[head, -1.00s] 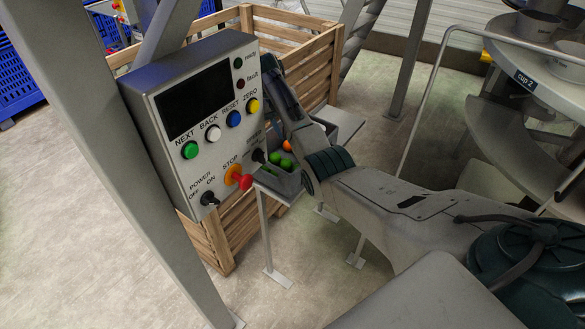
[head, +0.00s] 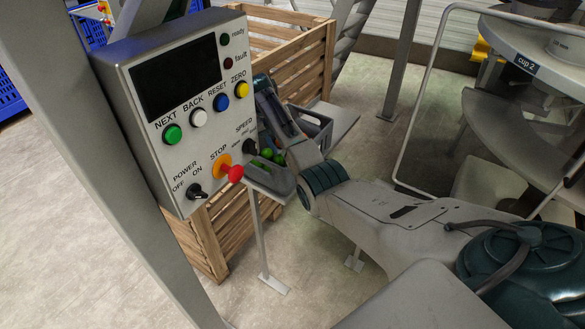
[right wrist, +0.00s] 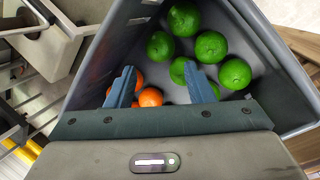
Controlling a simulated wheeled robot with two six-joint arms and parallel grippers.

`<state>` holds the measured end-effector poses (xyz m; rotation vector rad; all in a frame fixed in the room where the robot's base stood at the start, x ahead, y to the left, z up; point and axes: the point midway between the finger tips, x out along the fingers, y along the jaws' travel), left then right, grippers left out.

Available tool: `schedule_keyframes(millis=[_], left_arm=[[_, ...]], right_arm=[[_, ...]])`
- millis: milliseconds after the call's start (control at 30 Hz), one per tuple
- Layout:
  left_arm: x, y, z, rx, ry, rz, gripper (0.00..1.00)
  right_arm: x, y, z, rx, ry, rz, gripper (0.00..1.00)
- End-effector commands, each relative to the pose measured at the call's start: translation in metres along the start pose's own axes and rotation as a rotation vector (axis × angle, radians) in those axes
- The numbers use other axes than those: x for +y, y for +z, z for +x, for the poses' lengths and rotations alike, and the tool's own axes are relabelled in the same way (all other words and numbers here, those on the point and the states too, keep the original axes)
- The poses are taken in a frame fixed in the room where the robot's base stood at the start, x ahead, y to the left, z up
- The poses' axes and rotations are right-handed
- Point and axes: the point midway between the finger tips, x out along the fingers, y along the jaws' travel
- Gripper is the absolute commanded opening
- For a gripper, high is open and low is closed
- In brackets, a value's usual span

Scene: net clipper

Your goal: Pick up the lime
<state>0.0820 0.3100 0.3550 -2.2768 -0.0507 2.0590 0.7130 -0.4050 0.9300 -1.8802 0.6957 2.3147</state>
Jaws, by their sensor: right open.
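Several green limes (right wrist: 211,46) lie in a grey bin (right wrist: 282,62) in the right wrist view, mostly in its far and right part. One lime (right wrist: 179,71) sits between my fingers in the picture, partly hidden by the right finger. My right gripper (right wrist: 160,84) is open over the bin, its fingers pointing at the fruit, with nothing clearly held. Orange fruits (right wrist: 150,97) lie near its left finger. In the head view some limes (head: 267,154) show in the bin beside my right wrist; the right fingertips are hidden there. My left gripper is not in view.
A control panel (head: 205,65) with buttons and a red stop knob stands close left of my right arm. A slatted wooden crate (head: 300,60) is behind it. Grey bin walls surround the fruit. A round machine with a "cup 2" label (head: 524,63) stands at the right.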

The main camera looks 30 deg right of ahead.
Motion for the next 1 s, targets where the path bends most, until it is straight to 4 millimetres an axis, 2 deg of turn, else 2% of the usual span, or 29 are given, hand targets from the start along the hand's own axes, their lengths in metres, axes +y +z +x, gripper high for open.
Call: schedule_keyframes(millis=[100, 367, 600, 900, 933, 1000], left_arm=[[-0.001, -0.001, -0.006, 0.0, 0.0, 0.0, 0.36], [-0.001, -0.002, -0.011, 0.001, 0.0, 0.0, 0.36], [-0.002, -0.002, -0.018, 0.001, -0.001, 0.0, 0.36], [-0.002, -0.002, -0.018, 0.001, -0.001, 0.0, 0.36], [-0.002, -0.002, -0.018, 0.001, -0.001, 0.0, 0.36], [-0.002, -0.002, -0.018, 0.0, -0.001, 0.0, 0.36]], right_arm=[[0.001, 0.001, 0.016, -0.002, 0.0, 0.0, 0.48], [0.0, 0.001, 0.039, -0.003, 0.0, 0.0, 0.48], [0.0, 0.001, 0.074, -0.003, 0.0, 0.0, 0.48], [0.0, 0.0, 0.081, 0.0, -0.001, 0.0, 0.48], [0.0, 0.0, 0.081, 0.0, -0.001, 0.0, 0.46], [0.0, 0.0, 0.081, 0.0, -0.001, 0.0, 0.32]])
